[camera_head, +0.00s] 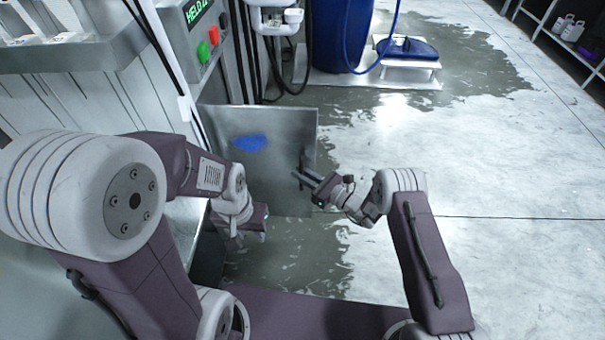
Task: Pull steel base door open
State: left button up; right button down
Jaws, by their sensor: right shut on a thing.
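The steel base door (285,125) is a flat grey panel with a blue stain on its face. It stands swung out from the steel cabinet at the left, over the wet floor. My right gripper (303,174) is at the door's free right edge, shut on what looks like the dark door handle. The fingers cover most of the handle. My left gripper (255,222) hangs low in front of the cabinet opening, near the door's lower left part. Its fingers are small and partly hidden by its wrist, so I cannot tell whether they are open.
A control box (195,38) with green and red buttons is above the door. Behind are dark hoses, a blue barrel (340,30) and a low white stand (408,66) with a blue lid. A shelf (570,45) is far right. Open floor lies to the right.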

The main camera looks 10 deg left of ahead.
dwell(0.3)
jog(key=c, duration=1.4)
grip_release()
jog(key=shift+s+d, duration=0.1)
jog(key=p+v, duration=0.3)
jog(key=v, duration=0.6)
jog(key=shift+p, duration=0.35)
